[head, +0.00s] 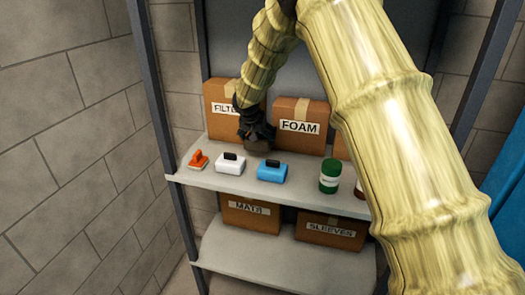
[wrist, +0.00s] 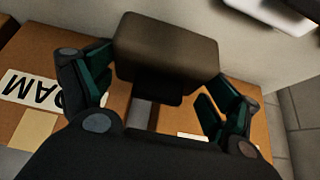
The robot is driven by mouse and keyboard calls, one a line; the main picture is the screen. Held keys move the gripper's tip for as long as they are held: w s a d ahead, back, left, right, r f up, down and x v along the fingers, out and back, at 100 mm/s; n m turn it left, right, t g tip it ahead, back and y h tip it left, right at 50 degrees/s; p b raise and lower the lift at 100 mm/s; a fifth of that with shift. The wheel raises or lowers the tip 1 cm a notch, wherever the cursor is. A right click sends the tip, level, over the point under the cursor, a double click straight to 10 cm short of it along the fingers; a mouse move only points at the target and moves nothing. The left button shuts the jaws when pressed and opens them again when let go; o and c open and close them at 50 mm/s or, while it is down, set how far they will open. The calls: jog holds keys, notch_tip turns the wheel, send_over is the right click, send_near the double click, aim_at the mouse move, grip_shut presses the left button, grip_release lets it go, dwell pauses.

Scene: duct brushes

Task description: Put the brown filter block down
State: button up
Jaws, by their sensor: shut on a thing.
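The brown filter block (wrist: 167,50) is held in my gripper (wrist: 160,92), with the dark fingers on either side of its dark lower part in the wrist view. In the head view my gripper (head: 257,130) hangs over the upper shelf board, in front of the FILTER and FOAM boxes. The block (head: 258,146) shows only as a small brown patch below it. I cannot tell whether the block touches the board.
On the upper shelf (head: 221,180) stand an orange brush (head: 198,160), a white block (head: 230,164), a blue block (head: 271,172) and a green jar (head: 329,177). The FILTER box (head: 219,93) and FOAM box (head: 300,137) stand behind. Boxes also fill the lower shelf's back.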

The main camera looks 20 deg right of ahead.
aim_at(258, 148)
jog(key=shift+w+f, duration=0.1)
jog(key=shift+f, duration=0.7)
jog(key=shift+f+p, duration=0.6)
jog(key=shift+f, duration=1.3)
jog(key=shift+r, duration=0.1)
jog(key=o, duration=0.8)
